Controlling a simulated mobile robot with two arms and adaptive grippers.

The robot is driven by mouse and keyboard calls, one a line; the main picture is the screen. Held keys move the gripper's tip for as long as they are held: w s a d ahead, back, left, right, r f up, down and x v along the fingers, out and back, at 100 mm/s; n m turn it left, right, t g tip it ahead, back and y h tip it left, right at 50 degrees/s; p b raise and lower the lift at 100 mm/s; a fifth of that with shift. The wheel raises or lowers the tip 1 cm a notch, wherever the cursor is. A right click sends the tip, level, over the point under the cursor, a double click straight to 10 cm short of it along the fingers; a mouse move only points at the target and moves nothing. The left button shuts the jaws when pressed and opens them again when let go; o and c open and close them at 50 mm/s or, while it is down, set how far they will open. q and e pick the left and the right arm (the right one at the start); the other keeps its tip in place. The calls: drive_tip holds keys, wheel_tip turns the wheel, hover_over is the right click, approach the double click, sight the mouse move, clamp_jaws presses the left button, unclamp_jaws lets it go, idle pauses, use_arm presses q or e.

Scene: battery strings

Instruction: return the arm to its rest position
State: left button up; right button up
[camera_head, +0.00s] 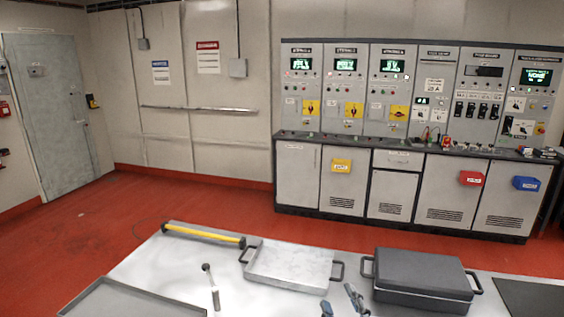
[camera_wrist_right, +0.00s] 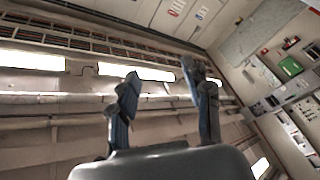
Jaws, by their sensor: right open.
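My right gripper (camera_head: 341,301) shows at the bottom edge of the head view, in front of the table, between a light tray and a dark case. Its two fingers are apart, with nothing between them. The right wrist view also shows the open, empty fingers (camera_wrist_right: 160,80), pointing up towards the ceiling lights and the upper wall. Most of my right arm is out of frame. My left gripper and left arm do not show in either view.
On the table (camera_head: 150,254) are a yellow-handled bar (camera_head: 203,235), a light handled tray (camera_head: 290,264), a dark handled case (camera_head: 420,275) and a tool with a pale handle (camera_head: 215,298). Control cabinets (camera_head: 400,190) line the back wall. Red floor lies between.

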drive_tip(key=s+d+f+m+g+h, duration=0.5)
drive_tip(key=d+f+m, duration=0.15)
drive_tip(key=f, duration=0.25)
drive_tip(key=s+d+f+m+g+y, duration=0.1)
drive_tip(key=s+f+m+g, duration=0.1)
drive_tip(key=s+f+g, duration=0.7)
drive_tip(key=s+d+f+m+g, duration=0.15)
drive_tip(key=s+f, duration=0.25)
drive_tip(key=s, duration=0.9)
wheel_tip(320, 180, down, 30)
drive_tip(key=s+g+b, duration=0.1)
drive_tip(key=g+b, duration=0.1)
drive_tip(key=b, duration=0.1)
drive_tip(key=s+d+f+b, duration=0.1)
drive_tip(key=s+d+f, duration=0.2)
drive_tip(key=s+f, duration=1.3)
drive_tip(key=shift+s+f+n+g+b, duration=0.25)
drive_tip(key=shift+f+n+g+b, duration=0.15)
drive_tip(key=shift+f, duration=0.25)
